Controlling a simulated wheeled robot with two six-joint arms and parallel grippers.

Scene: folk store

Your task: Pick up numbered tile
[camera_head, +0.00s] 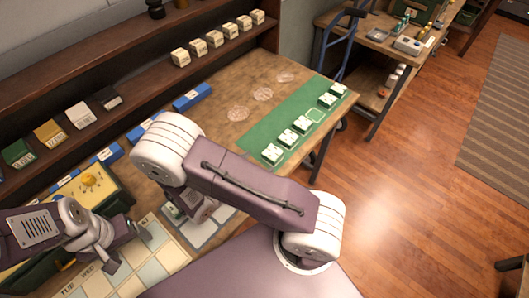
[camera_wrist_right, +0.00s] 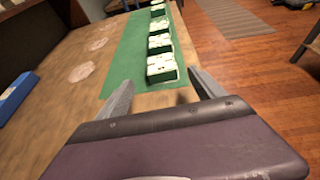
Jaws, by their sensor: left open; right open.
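Several white-topped green tiles stand in a row on a green mat (camera_head: 255,125); the closest is a tile (camera_head: 272,154) at the mat's near end. A pale outlined empty spot (camera_head: 315,115) lies within the row. In the right wrist view, my right gripper (camera_wrist_right: 160,92) is open and empty, with the near tile (camera_wrist_right: 161,70) ahead of its fingers, apart from them. In the head view its fingers are largely hidden by my arm. Numbers on the tiles are too small to read.
Blue blocks (camera_head: 192,97) line the back of the wooden table, and three round pale marks (camera_head: 262,94) lie on it. A shelf (camera_head: 140,65) with cream blocks (camera_head: 214,38) stands behind. A yellow box (camera_head: 90,185) is at left. Open floor lies right.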

